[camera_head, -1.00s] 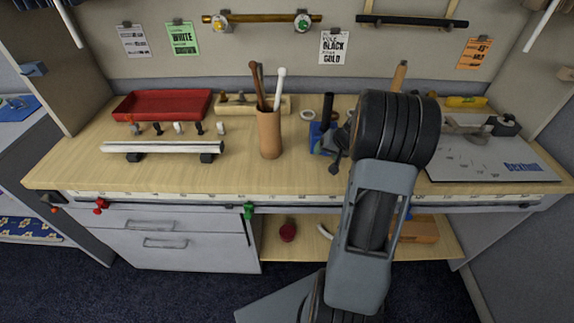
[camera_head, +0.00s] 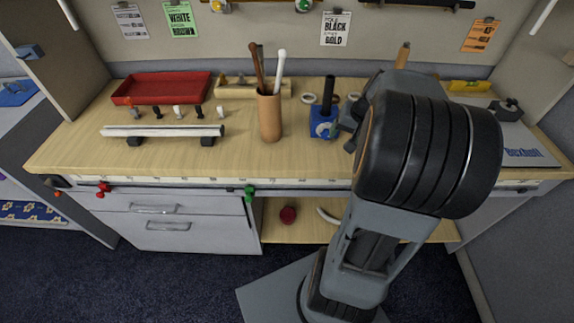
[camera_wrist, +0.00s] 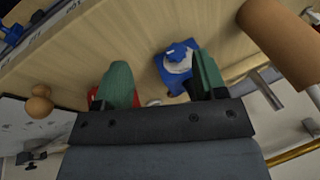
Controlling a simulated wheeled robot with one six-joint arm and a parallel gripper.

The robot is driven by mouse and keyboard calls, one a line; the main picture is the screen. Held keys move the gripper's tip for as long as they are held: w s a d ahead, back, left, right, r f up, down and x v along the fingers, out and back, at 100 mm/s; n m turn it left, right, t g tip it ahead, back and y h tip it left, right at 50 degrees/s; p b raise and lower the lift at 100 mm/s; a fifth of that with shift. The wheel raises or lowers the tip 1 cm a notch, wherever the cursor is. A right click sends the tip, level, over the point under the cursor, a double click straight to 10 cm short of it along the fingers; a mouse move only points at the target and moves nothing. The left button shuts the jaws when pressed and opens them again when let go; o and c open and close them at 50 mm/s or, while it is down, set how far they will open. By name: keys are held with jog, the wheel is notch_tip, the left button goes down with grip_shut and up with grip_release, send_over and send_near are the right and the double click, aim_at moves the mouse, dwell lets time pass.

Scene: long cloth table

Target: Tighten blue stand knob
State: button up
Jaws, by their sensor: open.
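The blue stand (camera_head: 322,122) stands on the table, right of the wooden cup, with a black upright post and a pale disc on its front face. In the wrist view the blue stand (camera_wrist: 172,68) shows beyond the fingertips, nearer the right finger, with a blue lobed knob (camera_wrist: 177,54) over the pale disc. My gripper (camera_wrist: 160,74) is open, its two green fingers apart with nothing held between them. The fingers look clear of the knob. In the head view my arm hides most of the gripper, just right of the stand.
The wooden cup (camera_head: 270,117) with sticks stands left of the stand. A red tray (camera_head: 160,88) and a pale bar on supports (camera_head: 162,131) lie further left. A grey board (camera_head: 520,145) lies at right, partly behind my arm. The table front between cup and stand is clear.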

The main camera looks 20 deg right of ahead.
jog(key=s+a+r+n, duration=0.1)
jog(key=s+a+n, duration=0.1)
jog(key=a, duration=0.8)
jog(key=s+a+r+n+h, duration=0.1)
jog(key=s+a+n, duration=0.2)
jog(key=a, duration=0.7)
jog(key=shift+s+a+r+n, duration=0.3)
jog(key=shift+s+a+n, duration=0.05)
jog(key=shift+n, duration=0.55)
jog(key=shift+s+a+f+n+p, duration=0.25)
jog(key=shift+s+a+n+p, duration=0.2)
jog(key=shift+s+a, duration=0.3)
